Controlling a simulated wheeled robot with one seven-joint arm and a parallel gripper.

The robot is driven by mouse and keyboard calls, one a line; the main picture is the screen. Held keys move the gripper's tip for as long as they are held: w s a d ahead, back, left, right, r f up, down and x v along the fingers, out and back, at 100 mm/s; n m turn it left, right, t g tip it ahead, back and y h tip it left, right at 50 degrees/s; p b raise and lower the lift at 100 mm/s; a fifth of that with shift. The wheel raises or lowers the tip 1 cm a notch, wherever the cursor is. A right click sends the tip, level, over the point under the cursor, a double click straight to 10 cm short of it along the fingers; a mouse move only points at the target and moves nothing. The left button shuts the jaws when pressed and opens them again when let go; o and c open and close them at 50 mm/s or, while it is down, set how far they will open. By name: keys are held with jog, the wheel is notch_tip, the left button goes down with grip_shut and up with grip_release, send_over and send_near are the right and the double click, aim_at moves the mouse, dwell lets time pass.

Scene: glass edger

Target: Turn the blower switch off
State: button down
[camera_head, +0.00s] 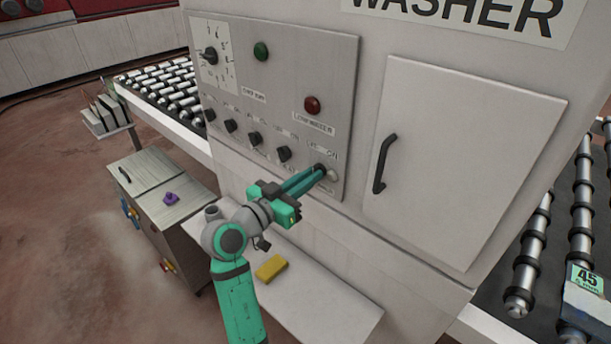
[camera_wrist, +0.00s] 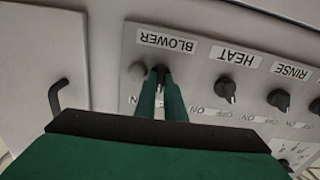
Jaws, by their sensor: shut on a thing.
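The blower switch (camera_wrist: 160,72) is a small black knob under the BLOWER label (camera_wrist: 167,42) in the wrist view, which shows the panel upside down. My gripper (camera_wrist: 161,88) is shut on this knob, with one finger on each side. In the head view my gripper (camera_head: 319,172) reaches the rightmost knob of the lower row on the control panel (camera_head: 285,75). The fingers cover most of the knob there. The OFF/ON marks beside it are partly hidden, so its setting cannot be told.
The heat knob (camera_wrist: 226,89) and rinse knob (camera_wrist: 279,99) are close by. A door handle (camera_head: 384,163) sticks out right of the panel. A yellow sponge (camera_head: 271,267) lies on the ledge below.

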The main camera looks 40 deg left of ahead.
jog(key=n, duration=0.6)
jog(key=shift+s+a+r+n, duration=0.1)
jog(key=shift+a+r+n, duration=0.05)
jog(key=shift+a+n, duration=0.25)
jog(key=shift+d, duration=0.25)
jog(key=c, duration=1.8)
grip_release()
jog(key=shift+d, duration=0.15)
jog(key=shift+c, duration=0.2)
jog(key=s, duration=1)
jog(key=shift+s+a, duration=0.4)
jog(key=shift+a, duration=0.05)
